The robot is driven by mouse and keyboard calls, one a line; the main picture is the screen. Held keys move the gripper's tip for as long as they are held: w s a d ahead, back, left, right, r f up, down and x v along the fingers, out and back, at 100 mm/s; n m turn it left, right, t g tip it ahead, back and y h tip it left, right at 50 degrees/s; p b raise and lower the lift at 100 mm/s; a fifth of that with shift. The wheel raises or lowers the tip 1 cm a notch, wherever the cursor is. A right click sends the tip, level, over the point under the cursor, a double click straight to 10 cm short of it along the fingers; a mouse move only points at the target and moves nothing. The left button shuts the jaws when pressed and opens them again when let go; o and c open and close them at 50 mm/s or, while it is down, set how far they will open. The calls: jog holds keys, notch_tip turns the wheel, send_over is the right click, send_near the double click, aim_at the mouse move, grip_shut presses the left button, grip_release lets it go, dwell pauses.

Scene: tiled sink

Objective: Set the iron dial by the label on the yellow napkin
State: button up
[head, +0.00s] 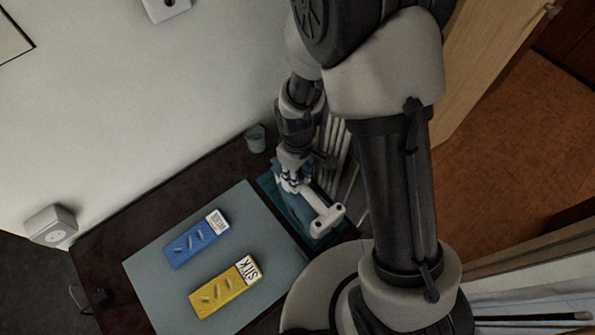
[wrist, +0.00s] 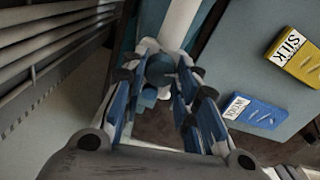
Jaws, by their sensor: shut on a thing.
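The yellow napkin (head: 228,289) lies on the grey-blue mat with a white label reading "SILK" (head: 248,269); it also shows in the wrist view (wrist: 303,62). The iron has a pale bar-shaped handle (head: 326,214) and stands at the mat's upper right edge. In the wrist view its round teal dial (wrist: 160,70) sits between the fingertips of my gripper (wrist: 160,82), at the near end of the pale handle (wrist: 183,22). My gripper, also in the head view (head: 291,182), is shut on the dial. The dial's markings and pointer cannot be made out.
A small cup (head: 255,138) stands near the wall. Pale ribbed bars (head: 334,140) rise close behind my gripper. A white box (head: 50,226) is at far left.

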jog(key=shift+m, duration=1.6)
jog(key=o, duration=1.1)
jog(key=shift+c, duration=0.2)
jog(key=shift+r, duration=0.1)
notch_tip(320, 180, up, 12)
